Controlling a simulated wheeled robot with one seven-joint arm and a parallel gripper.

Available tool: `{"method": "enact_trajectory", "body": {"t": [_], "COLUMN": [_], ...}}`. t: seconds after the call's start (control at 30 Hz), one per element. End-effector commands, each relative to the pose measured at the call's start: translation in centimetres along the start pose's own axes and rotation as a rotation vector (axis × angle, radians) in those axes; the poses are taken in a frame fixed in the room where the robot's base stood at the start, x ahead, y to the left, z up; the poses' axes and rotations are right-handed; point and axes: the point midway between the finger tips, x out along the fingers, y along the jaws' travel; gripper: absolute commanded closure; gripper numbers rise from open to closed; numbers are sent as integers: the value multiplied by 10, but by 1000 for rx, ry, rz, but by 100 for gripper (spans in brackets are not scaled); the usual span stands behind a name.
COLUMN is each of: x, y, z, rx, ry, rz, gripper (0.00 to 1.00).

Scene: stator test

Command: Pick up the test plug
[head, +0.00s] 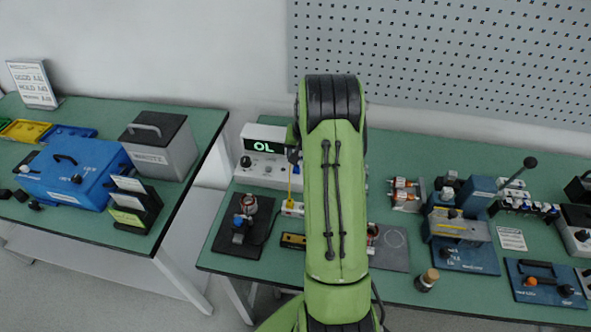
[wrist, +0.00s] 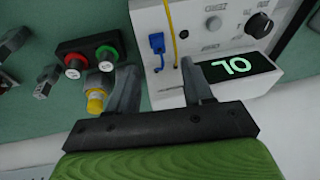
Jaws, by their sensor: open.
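My gripper (wrist: 159,71) shows in the wrist view with its two fingers apart and nothing held between them. In the head view my arm hides it. A blue plug (wrist: 157,43) sits on the white meter's face (wrist: 198,45), beyond the gap between the fingers. A yellow cable (wrist: 173,35) runs down beside it. A yellow-tipped connector (wrist: 96,101) lies just left of the left finger. I cannot tell which of these is the test plug. In the head view the meter (head: 262,174) reads OL, and the yellow cable (head: 291,182) hangs at its front.
A black block with red and green terminals (wrist: 90,57) is close to the left finger. A dark mat with a small device (head: 243,227) lies left of my arm. Stator parts (head: 404,193) and a blue-based press (head: 462,240) stand to the right.

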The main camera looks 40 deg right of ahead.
Motion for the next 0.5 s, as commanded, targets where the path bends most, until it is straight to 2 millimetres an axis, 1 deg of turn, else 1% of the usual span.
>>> {"method": "enact_trajectory", "body": {"t": [0.13, 0.3, 0.4, 0.5], "x": [18, 50, 59, 59], "y": [0, 1, 1, 0], "z": [1, 2, 2, 1], "rx": [-1, -1, -1, -1], "ry": [-1, -1, 1, 2], "rz": [0, 0, 0, 0], "gripper": [49, 49, 49, 49]}}
